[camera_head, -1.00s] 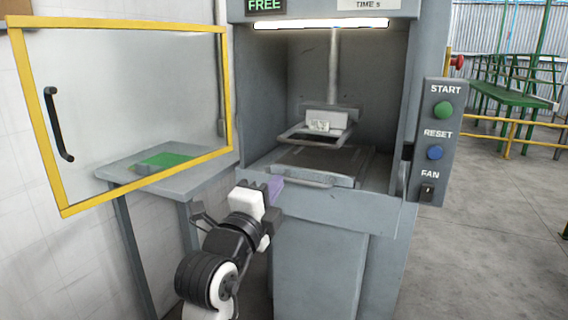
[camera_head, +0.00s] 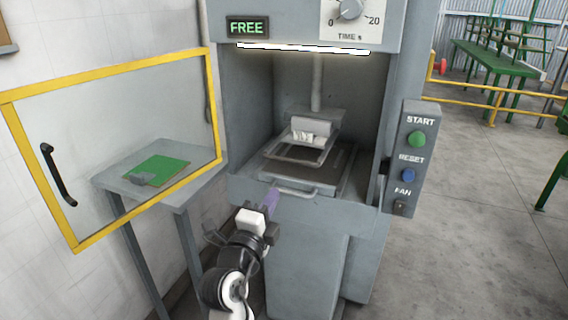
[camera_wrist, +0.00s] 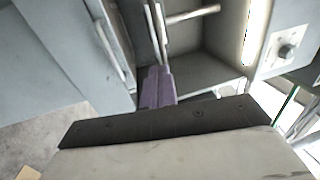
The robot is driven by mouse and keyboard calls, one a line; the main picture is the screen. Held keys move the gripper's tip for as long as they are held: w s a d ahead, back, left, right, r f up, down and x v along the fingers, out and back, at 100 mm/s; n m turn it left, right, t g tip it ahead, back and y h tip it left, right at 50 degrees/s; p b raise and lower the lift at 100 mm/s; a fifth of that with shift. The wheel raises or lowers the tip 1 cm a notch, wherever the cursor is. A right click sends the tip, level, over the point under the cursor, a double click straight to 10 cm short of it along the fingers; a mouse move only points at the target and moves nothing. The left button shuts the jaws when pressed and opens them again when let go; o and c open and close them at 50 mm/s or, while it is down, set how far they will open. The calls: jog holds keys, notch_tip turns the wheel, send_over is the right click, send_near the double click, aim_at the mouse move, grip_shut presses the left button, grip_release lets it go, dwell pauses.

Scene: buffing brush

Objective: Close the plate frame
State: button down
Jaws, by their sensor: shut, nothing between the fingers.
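The plate frame (camera_head: 297,159) is a grey rectangular frame with a white-marked block at its back. It sits inside the machine's open chamber, tilted with its front edge seemingly raised above the flat plate (camera_head: 330,176). My gripper (camera_head: 270,198) has purple fingers and is outside the chamber, in front of the machine and lower left of the frame. The fingers are together and hold nothing. They also show in the wrist view (camera_wrist: 158,85), pointing towards the chamber. The frame is hard to make out in the wrist view.
A bar handle (camera_head: 297,190) is at the plate's front edge, right of my fingers. The yellow-edged clear door (camera_head: 118,160) stands open at left, before a side table (camera_head: 112,180) with a green pad. The button panel (camera_head: 410,160) is at right.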

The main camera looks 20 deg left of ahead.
aim_at(294, 161)
jog(key=w+p, duration=0.1)
jog(key=w, duration=0.1)
jog(key=w+r+p, duration=0.1)
jog(key=w, duration=0.2)
jog(key=w+r+p, duration=0.1)
jog(key=w, duration=0.2)
jog(key=shift+d+p, duration=0.15)
jog(key=shift+p, duration=0.2)
jog(key=shift+w, duration=0.7)
jog(key=shift+w+f, duration=0.1)
jog(key=w+b, duration=0.2)
jog(key=w, duration=0.1)
jog(key=shift+w+f+b, duration=0.15)
jog(key=shift+w+b, duration=0.2)
jog(key=shift+w, duration=0.05)
jog(key=shift+w+d+r, duration=0.1)
jog(key=shift+r, duration=0.4)
